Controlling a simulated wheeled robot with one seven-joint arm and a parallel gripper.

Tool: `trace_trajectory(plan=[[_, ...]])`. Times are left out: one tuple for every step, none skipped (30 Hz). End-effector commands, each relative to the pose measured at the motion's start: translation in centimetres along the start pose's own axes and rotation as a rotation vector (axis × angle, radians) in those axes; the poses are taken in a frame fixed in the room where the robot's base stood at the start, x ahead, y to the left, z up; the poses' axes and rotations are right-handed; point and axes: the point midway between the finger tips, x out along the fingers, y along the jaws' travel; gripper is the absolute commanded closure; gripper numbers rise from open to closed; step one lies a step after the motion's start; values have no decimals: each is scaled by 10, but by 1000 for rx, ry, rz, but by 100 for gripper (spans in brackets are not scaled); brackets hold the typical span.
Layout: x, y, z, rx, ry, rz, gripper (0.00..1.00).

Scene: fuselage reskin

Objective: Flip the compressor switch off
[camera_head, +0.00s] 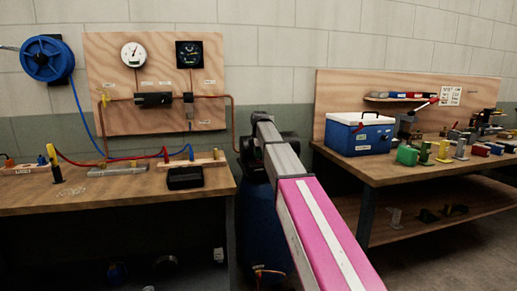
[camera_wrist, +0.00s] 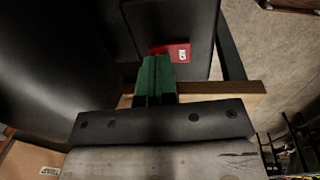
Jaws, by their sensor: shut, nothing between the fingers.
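The compressor is a blue upright tank (camera_head: 258,215) with a dark top, standing on the floor in the gap between two benches. My arm passes in front of it and hides much of it. In the wrist view, a small red switch (camera_wrist: 180,52) with white lettering sits on a dark housing (camera_wrist: 175,18). The lettering is too small to read surely. My gripper (camera_wrist: 157,62) is shut, its green fingers together and empty. Its fingertips overlap the red switch's left and lower part in the picture; I cannot tell whether they touch it.
The left bench (camera_head: 120,200) holds a manifold, hoses and a black box (camera_head: 185,178). A gauge board (camera_head: 155,110) stands behind it. The right bench (camera_head: 400,172) holds a blue cooler (camera_head: 358,138) and several small tools. Both benches stand close beside the compressor.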

Motion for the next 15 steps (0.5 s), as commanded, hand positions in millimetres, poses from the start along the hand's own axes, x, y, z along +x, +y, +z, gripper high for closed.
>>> trace_trajectory(plan=[[3, 0, 0, 0, 0, 0, 100], [4, 0, 0, 0, 0, 0, 100], [6, 0, 0, 0, 0, 0, 100], [6, 0, 0, 0, 0, 0, 100], [6, 0, 0, 0, 0, 0, 100], [6, 0, 0, 0, 0, 0, 100], [6, 0, 0, 0, 0, 0, 100], [6, 0, 0, 0, 0, 0, 100], [6, 0, 0, 0, 0, 0, 100], [6, 0, 0, 0, 0, 0, 100], [6, 0, 0, 0, 0, 0, 100], [6, 0, 0, 0, 0, 0, 100], [6, 0, 0, 0, 0, 0, 100], [7, 0, 0, 0, 0, 0, 100], [8, 0, 0, 0, 0, -1, 100]])
